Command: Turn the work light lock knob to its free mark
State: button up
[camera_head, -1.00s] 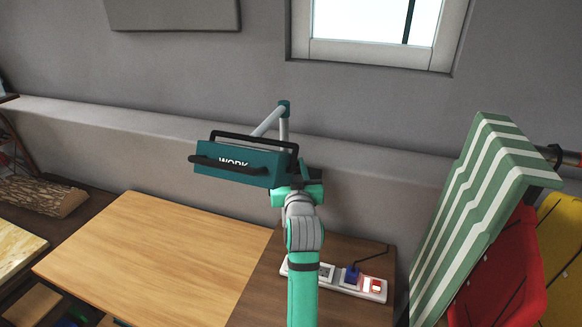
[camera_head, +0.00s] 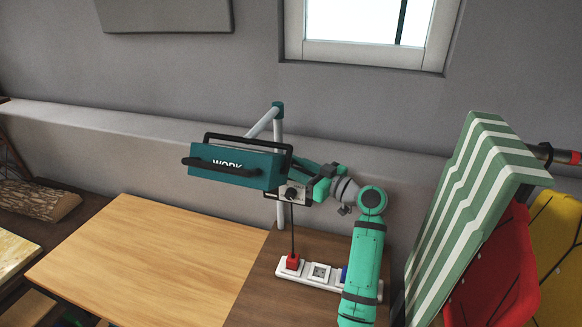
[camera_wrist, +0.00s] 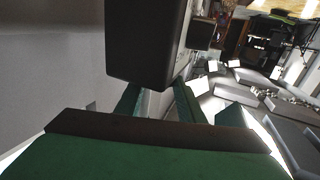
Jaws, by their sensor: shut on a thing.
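The work light is a teal box (camera_head: 236,167) marked WORK, with black bars, on a grey post with a teal top joint. My gripper (camera_head: 308,172) reaches in from the right, close behind the light's right end, above a small panel (camera_head: 301,197) with a round dark dial (camera_head: 291,193). In the wrist view my green fingers (camera_wrist: 158,103) sit close together under a dark block. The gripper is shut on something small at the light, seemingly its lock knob. The knob itself and its free mark are hidden, so its angle cannot be told.
A white power strip (camera_head: 320,275) with a red plug (camera_head: 292,262) lies below on the dark table; a cord runs up to the panel. A green striped cushion (camera_head: 470,215) stands at right. The light wooden board (camera_head: 150,260) is clear.

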jog(key=shift+w+d+n+g+y, duration=0.2)
jog(key=shift+n+g+y, duration=0.2)
jog(key=shift+g, duration=0.1)
jog(key=n+g, duration=0.1)
jog(key=n+g+y, duration=0.1)
jog(key=shift+w+a+g+y, duration=0.1)
jog(key=shift+w+g+y, duration=0.05)
jog(key=shift+g+y, duration=0.2)
jog(key=shift+w+n+g+y, duration=0.2)
jog(key=shift+n+g+y, duration=0.35)
jog(key=shift+n+g, duration=0.85)
jog(key=shift+w+f+g, duration=0.1)
jog(key=shift+w+g, duration=0.05)
jog(key=shift+g, duration=0.8)
jog(key=shift+f, duration=0.1)
jog(key=o, duration=1.1)
